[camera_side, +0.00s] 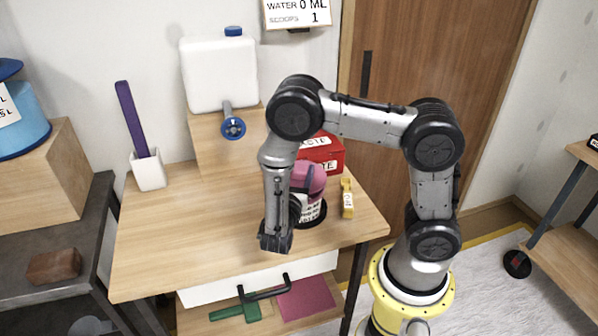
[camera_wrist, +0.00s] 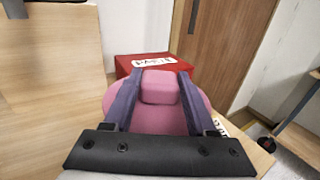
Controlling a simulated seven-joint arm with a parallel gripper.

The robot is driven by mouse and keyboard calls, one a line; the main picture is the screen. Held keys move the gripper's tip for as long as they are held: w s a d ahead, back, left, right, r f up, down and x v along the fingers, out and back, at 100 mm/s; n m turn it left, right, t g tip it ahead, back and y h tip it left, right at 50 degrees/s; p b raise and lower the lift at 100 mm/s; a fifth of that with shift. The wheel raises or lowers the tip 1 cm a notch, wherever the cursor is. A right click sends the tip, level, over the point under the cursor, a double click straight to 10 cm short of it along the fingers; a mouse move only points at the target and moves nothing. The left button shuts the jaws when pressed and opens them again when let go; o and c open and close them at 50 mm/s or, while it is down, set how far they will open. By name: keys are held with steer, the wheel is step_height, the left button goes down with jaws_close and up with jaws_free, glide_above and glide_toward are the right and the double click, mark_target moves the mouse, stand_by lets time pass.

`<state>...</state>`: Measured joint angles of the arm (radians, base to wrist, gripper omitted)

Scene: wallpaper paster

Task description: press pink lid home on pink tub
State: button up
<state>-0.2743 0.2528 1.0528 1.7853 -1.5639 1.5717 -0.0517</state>
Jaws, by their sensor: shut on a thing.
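The pink lid (camera_wrist: 160,118) is a round disc with a raised block-shaped grip on top. My gripper (camera_wrist: 158,88) is shut on that grip, with a finger on each side of it in the wrist view. In the side view the lid (camera_side: 312,178) shows partly behind my gripper (camera_side: 297,186). The tub (camera_side: 312,211), with a white printed label, stands below the lid on a dark round base on the table. My arm hides part of both. I cannot tell whether the lid is fully seated on the tub.
A red paste box (camera_side: 325,152) stands just behind the tub. A yellow labelled tool (camera_side: 347,198) lies to its right. A white tank (camera_side: 218,75) with a blue tap stands on a wooden block behind. A white cup (camera_side: 148,170) is at the left. The table's front left (camera_side: 180,255) is clear.

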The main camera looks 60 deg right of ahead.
steer(key=shift+f, duration=1.1)
steer(key=o, duration=1.4)
steer(key=shift+o, duration=0.2)
steer(key=shift+a, duration=0.1)
steer(key=v, duration=1.3)
steer(key=shift+a, duration=0.3)
steer(key=shift+s, duration=0.15)
